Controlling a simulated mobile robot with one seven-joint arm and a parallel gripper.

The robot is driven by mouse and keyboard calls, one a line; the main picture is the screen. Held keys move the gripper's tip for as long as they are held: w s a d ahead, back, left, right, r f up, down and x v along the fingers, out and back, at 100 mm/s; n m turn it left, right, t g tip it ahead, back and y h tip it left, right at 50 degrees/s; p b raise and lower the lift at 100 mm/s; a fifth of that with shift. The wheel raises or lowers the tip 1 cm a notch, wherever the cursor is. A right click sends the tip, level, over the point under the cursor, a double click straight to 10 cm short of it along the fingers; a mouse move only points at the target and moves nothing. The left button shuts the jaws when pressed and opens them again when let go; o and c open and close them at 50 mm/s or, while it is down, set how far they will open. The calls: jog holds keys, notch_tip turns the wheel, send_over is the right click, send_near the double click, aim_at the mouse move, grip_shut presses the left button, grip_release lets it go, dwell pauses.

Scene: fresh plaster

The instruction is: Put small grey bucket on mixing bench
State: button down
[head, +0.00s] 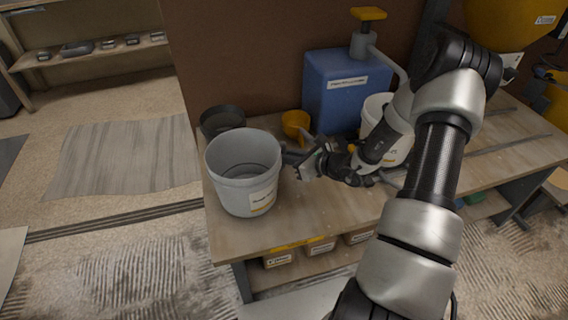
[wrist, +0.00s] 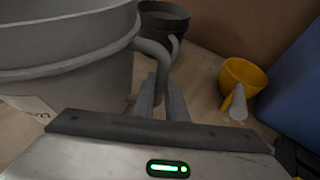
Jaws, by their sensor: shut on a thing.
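The small grey bucket (head: 230,188) is upright over the left end of the mixing bench (head: 300,222), close to the front left corner. Its base looks at or very near the bench top; I cannot tell if it touches. It is empty inside and has a label low on its side. My gripper (head: 288,157) reaches in from the right and is shut on the bucket's right side. In the wrist view the bucket (wrist: 70,70) fills the upper left, with my fingers (wrist: 160,92) at a curved grey part beside its wall.
A dark bucket (head: 222,119) and a yellow scoop (head: 295,122) stand just behind. A blue container (head: 340,95) with a yellow-topped pump and a white bucket (head: 378,108) stand further right. Labelled boxes (head: 320,246) sit on the shelf below. The bench's front middle is clear.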

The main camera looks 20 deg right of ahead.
jog(key=shift+f, duration=1.15)
jog(key=shift+f+b, duration=0.25)
jog(key=shift+b, duration=0.15)
jog(key=c, duration=1.8)
grip_release()
jog(key=shift+o, duration=0.2)
jog(key=shift+r+p, duration=0.3)
jog(key=p+v, duration=0.2)
jog(key=v, duration=1)
jog(key=shift+f, duration=0.1)
